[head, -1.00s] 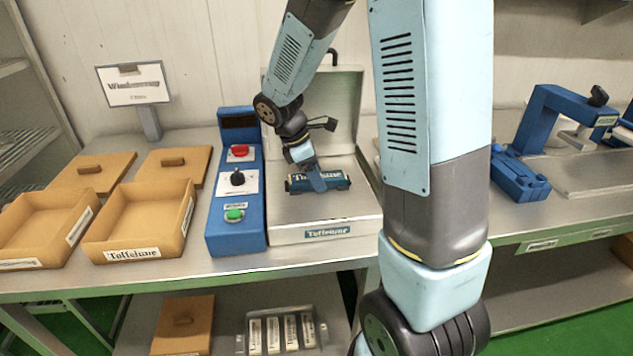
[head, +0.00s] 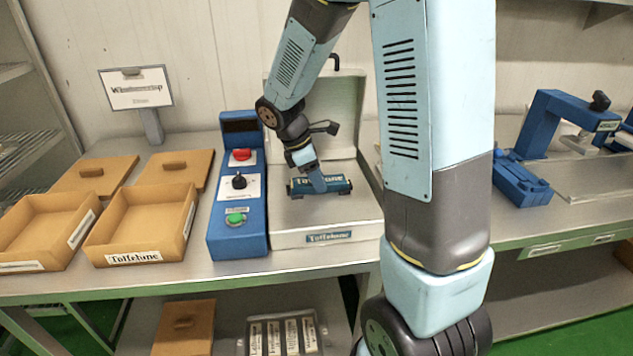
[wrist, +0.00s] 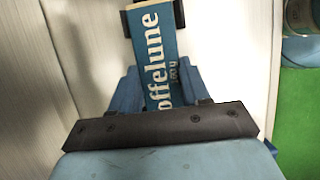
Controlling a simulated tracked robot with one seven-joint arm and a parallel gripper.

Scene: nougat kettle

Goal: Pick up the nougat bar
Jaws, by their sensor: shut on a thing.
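A blue control box (head: 237,190) with red and green buttons stands close left of the plate. Two open tan trays (head: 137,259) lie farther left, with two tan lids behind. A blue device (head: 545,120) stands at the right. The raised lid (head: 347,95) stands behind the plate.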

